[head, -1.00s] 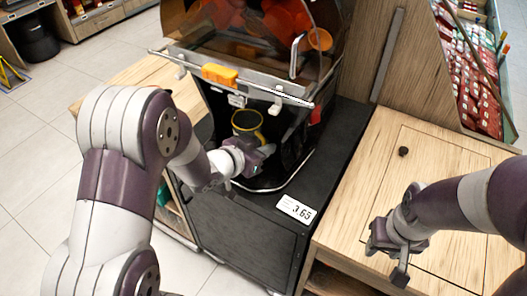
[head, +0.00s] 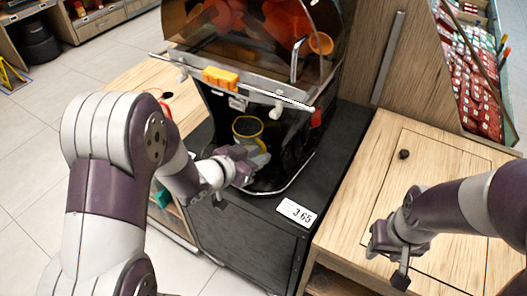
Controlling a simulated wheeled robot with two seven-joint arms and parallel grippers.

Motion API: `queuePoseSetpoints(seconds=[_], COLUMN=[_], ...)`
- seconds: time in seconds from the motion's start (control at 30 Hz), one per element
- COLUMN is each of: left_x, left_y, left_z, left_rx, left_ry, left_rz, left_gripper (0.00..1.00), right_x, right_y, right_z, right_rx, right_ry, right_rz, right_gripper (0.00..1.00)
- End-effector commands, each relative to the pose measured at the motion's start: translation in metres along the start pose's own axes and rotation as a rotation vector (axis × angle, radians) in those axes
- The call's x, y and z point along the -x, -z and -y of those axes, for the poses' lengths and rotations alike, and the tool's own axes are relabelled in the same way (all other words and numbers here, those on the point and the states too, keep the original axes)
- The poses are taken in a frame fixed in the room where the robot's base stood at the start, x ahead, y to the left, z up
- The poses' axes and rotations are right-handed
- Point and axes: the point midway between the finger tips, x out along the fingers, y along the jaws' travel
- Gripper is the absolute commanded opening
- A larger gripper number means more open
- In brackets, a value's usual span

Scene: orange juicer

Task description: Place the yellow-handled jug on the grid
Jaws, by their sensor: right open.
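The yellow-rimmed jug (head: 247,127) stands in the dark bay at the front of the orange juicer, below the orange tap piece (head: 220,77). My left gripper (head: 256,158) is in front of the jug's lower part and hides its base and much of the floor under it. I cannot tell whether its fingers touch the jug or are closed. The grid itself is not clearly visible; the metal rim of the bay floor (head: 288,184) curves around it. My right gripper (head: 386,262) is open and empty above the wooden counter at right.
The juicer (head: 260,50) has a transparent cover with oranges inside. A 3.65 price tag (head: 296,212) is on the black cabinet (head: 245,235). The wooden counter (head: 375,165) at right has a small dark knob (head: 404,154) and is mostly clear.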

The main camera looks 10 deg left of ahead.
Motion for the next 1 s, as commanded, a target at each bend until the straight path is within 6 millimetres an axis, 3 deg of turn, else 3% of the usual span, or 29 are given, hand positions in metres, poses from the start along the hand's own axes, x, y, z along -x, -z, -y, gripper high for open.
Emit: queuePoseSetpoints(seconds=[0.3, 0.47, 0.57, 0.67, 0.8, 0.9, 1.0], left_x=[0.074, 0.087, 0.088, 0.105, 0.144, 0.163, 0.170], left_y=[0.003, -0.001, -0.016, -0.042, -0.071, -0.078, -0.079], left_z=[0.001, 0.004, 0.025, 0.038, 0.005, -0.026, -0.040], left_rx=[0.002, -0.001, 0.008, 0.095, 0.297, 0.405, 0.449], left_ry=[0.005, 0.024, 0.151, 0.310, 0.367, 0.336, 0.313], left_rz=[-0.001, 0.025, 0.197, 0.478, 0.833, 0.980, 1.038], left_gripper=[0.26, 0.26, 0.26, 0.26, 0.26, 0.26, 0.26], right_x=[0.018, 0.020, 0.019, 0.019, 0.019, 0.019, 0.019], right_y=[0.002, 0.002, 0.002, 0.002, 0.002, 0.002, 0.002], right_z=[0.000, 0.000, 0.000, 0.000, 0.000, 0.000, 0.000], right_rx=[0.000, 0.000, 0.000, 0.000, 0.000, 0.000, 0.000], right_ry=[0.000, 0.000, 0.000, 0.000, 0.000, 0.000, 0.000], right_rz=[0.000, 0.000, 0.000, 0.000, 0.000, 0.000, 0.000], right_gripper=[0.43, 0.43, 0.43, 0.43, 0.43, 0.43, 0.43])
